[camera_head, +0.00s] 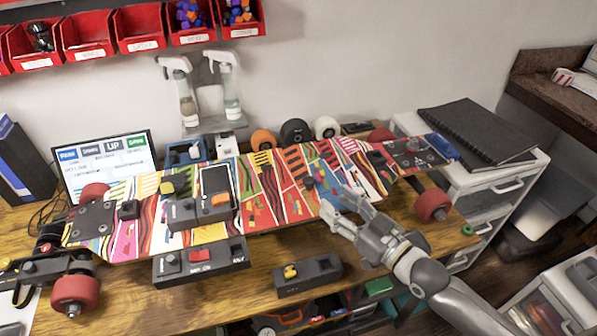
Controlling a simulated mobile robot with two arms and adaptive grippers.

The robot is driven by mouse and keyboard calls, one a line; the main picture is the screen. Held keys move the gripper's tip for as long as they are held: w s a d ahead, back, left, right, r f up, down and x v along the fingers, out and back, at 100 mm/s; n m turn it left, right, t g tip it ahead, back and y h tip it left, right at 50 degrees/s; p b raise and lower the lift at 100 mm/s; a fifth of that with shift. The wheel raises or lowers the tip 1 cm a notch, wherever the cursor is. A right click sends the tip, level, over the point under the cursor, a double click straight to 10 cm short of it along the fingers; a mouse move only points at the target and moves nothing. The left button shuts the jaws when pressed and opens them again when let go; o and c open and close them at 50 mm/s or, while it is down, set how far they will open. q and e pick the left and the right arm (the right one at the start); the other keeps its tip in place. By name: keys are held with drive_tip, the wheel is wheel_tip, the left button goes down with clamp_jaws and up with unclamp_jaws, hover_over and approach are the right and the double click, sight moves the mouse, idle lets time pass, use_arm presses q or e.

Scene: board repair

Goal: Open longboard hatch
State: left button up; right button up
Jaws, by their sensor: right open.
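The longboard (262,215) lies across the workbench, with a colourful striped and patterned face up and red wheels at both ends. A dark-framed rectangular panel (217,181) is set in its left-middle part; I cannot tell whether this is the hatch or whether it is open. A grey box with an orange knob (219,200) is at the panel's near edge. My right gripper (336,203) is open and empty, with its fingers over or just at the board's near edge, right of the middle. Contact with the board cannot be told. My left gripper is out of view.
A monitor (107,164), spray bottles (184,95) and loose wheels (296,132) stand behind. A white drawer cabinet (487,190) is at right.

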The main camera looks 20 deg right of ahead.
sight(313, 183)
drive_tip(key=shift+x, duration=1.95)
drive_tip(key=x, duration=0.4)
drive_tip(key=shift+w+a+p, duration=0.15)
drive_tip(key=shift+w+p, duration=0.25)
drive_tip(key=shift+x, duration=0.9)
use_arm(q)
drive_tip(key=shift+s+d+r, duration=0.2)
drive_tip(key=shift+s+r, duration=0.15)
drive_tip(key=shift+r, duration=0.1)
use_arm(e)
drive_tip(key=shift+c, duration=0.4)
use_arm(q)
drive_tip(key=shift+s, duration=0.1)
use_arm(e)
clamp_jaws()
